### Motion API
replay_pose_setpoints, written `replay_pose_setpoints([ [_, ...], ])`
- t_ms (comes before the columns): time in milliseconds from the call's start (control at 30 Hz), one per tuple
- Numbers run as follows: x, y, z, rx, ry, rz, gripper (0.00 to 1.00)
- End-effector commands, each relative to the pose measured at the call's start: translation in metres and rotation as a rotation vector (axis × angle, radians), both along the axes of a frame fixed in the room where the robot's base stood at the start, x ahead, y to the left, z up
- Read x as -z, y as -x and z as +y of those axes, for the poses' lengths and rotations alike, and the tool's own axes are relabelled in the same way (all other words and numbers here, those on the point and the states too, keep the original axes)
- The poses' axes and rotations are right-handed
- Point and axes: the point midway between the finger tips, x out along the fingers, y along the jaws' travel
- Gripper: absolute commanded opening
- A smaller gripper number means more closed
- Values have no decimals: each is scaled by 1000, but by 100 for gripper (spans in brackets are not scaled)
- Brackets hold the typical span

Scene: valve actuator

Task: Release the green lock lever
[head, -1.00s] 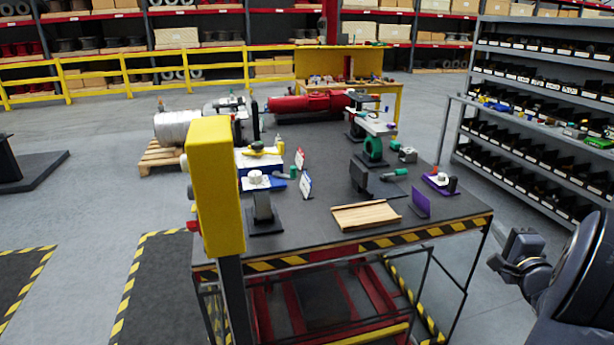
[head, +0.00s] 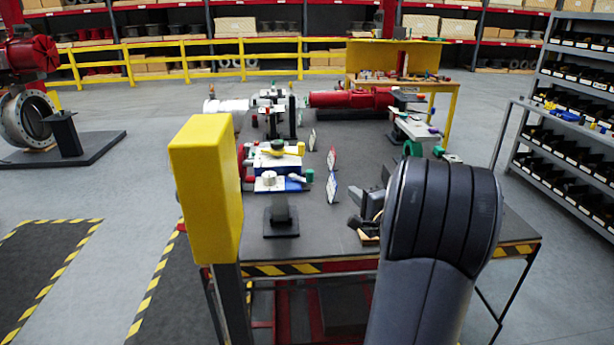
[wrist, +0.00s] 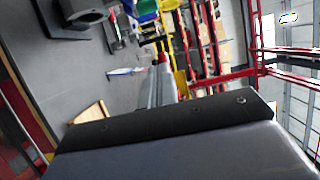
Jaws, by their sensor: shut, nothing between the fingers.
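A small green-ended handle (head: 309,176) shows at the right of the blue-and-white valve unit (head: 277,160), left of the table's middle. Further right are a green ring (head: 412,148) and another green part (head: 440,152), partly behind my arm. I cannot tell for sure which is the lock lever. My gripper (head: 362,218) is shut and empty over the table's front right, apart from the valve unit and partly hidden by my dark wrist.
A yellow box on a post (head: 205,190) stands at the table's front left. Small upright signs (head: 332,188) stand mid-table. A wooden tray (wrist: 90,112) lies below my arm. A bin shelf (head: 570,130) is at the right. Bare tabletop (head: 325,230) lies right of the valve unit.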

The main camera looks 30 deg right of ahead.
Motion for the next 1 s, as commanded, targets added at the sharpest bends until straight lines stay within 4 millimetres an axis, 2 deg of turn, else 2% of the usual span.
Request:
replay_pose_setpoints([
  [333,0,-1,0,0,0,0,0],
  [467,-1,-8,-1,-2,0,0,0],
  [567,0,-23,-2,-4,0,1,0],
  [933,-1,-100,-11,-3,0,1,0],
  [1000,-2,-105,0,-4,-1,0,0],
])
